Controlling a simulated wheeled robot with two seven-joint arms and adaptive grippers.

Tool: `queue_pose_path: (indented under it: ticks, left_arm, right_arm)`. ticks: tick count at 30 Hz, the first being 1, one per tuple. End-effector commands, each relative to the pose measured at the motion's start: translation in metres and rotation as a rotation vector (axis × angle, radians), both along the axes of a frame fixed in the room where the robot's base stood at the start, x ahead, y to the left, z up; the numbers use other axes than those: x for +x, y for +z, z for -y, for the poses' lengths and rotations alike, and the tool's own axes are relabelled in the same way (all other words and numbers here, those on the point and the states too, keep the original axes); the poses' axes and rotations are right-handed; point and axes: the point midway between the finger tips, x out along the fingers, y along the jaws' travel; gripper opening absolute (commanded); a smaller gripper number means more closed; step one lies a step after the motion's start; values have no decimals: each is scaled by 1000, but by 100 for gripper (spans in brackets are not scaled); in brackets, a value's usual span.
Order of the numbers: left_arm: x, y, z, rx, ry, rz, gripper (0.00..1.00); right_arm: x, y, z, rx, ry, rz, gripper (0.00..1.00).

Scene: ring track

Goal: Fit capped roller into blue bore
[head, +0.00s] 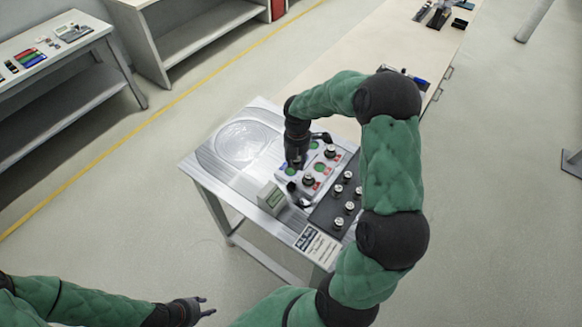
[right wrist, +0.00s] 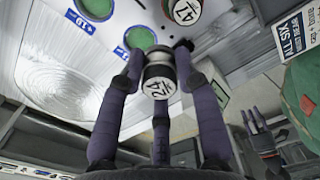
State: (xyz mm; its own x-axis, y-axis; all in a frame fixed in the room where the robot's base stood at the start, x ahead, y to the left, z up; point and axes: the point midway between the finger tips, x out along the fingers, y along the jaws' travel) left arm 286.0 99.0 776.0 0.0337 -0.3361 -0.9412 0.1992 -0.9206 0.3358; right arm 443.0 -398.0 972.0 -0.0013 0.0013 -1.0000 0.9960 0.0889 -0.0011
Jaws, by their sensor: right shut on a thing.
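My right gripper (head: 292,188) hangs over the left side of a pale block (head: 330,157) with green-floored round bores. In the right wrist view its fingers are shut on a capped roller (right wrist: 158,80), whose white end carries dark figures. Two green bores with blue labels, one bore (right wrist: 141,38) and another bore (right wrist: 97,7), lie beyond the roller. The roller is apart from these openings in that view; its exact height over the block is unclear. My left gripper (head: 204,309) is open and empty at the bottom left, away from the table.
A dark tray (head: 325,213) with several capped rollers stands right of the block. Another roller (head: 308,180) sits on the block by red labels. A small box (head: 271,198) and a printed sign (head: 318,245) stand near the front edge. A round recess (head: 240,143) lies left.

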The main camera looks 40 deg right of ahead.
Motion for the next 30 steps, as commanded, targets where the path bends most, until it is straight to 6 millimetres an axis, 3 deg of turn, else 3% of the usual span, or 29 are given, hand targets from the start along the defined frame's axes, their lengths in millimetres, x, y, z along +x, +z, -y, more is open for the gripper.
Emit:
queue_pose_path:
  ticks: [6, 13, 19, 30]
  left_arm:
    - [0, -6, 0, 0, 0, 0, 40]
    - [0, -8, 0, 0, 0, 0, 40]
    - [0, -14, 0, 0, 0, 0, 40]
    - [0, -15, 0, 0, 0, 0, 40]
  right_arm:
    - [23, -26, 1, -1, -1, 2, 0]
    - [31, -37, 1, -1, -1, 2, 0]
    - [31, -64, 1, 0, -1, 1, 0]
    - [31, -68, 1, -1, -2, 2, 0]
